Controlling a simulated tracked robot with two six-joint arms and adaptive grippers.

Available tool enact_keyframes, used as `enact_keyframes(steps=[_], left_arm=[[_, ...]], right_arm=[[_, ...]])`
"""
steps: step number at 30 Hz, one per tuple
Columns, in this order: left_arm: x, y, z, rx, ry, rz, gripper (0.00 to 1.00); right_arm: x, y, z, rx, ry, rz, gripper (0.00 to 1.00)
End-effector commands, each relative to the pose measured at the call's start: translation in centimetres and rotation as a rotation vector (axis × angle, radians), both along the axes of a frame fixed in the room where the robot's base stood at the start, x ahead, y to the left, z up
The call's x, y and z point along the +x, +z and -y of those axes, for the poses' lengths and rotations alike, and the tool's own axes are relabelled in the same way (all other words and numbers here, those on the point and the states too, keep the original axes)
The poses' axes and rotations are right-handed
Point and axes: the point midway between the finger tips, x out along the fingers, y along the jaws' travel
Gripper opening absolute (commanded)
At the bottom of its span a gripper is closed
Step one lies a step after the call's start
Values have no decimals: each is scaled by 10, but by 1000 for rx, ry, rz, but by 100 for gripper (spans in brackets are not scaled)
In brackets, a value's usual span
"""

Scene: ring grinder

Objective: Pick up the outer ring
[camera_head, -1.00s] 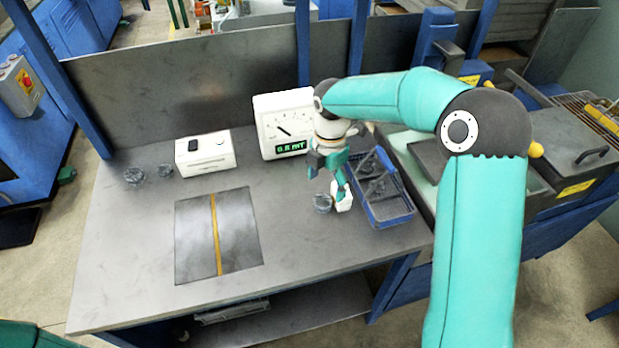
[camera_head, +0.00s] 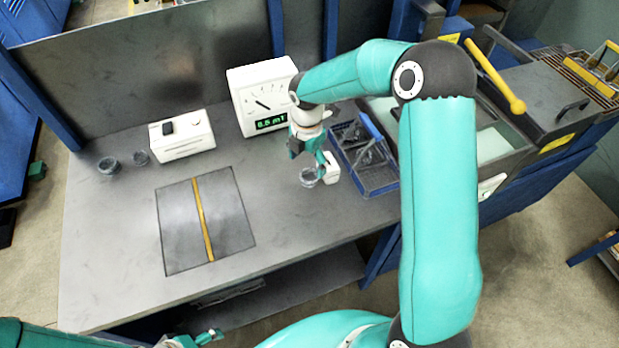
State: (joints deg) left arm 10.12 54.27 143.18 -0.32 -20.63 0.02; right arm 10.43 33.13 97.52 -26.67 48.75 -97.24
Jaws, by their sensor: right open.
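A round dark-grey ring (camera_head: 309,177) lies on the bench in front of the dial gauge; I take it for the outer ring. Two more dark ring-like parts, a larger one (camera_head: 108,165) and a smaller one (camera_head: 140,157), lie at the bench's far left. My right gripper (camera_head: 316,166) points down just above the ring near the gauge, open, with its fingers partly overlapping in this view. I cannot tell whether it touches the ring. A white piece (camera_head: 331,168) shows right beside the ring. Part of my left gripper (camera_head: 205,337) shows at the bottom edge; its jaws are unclear.
The white dial gauge (camera_head: 262,96) stands behind my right gripper. A blue basket (camera_head: 377,187) stands close on the right. A white box (camera_head: 182,135) is at the back left. A dark mat (camera_head: 230,215) with a yellow stripe lies on the open bench (camera_head: 100,270).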

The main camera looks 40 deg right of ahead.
Motion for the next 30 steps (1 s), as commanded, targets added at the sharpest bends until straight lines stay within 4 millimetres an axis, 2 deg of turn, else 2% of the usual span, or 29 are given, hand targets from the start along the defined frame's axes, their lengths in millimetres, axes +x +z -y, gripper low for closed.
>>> enact_keyframes(steps=[5, 14, 23, 30], left_arm=[[0, -8, 0, 0, 0, 1, 82], [0, -38, 0, 0, 0, 1, 82], [0, -38, 0, 0, 0, 1, 82], [0, -38, 0, 0, 0, 1, 82]], right_arm=[[0, -11, 1, 0, 0, 0, 83], [1, -52, 3, 1, 1, -1, 83], [1, -54, 3, 0, 1, 0, 83], [1, -54, 2, 0, 2, 0, 43]])
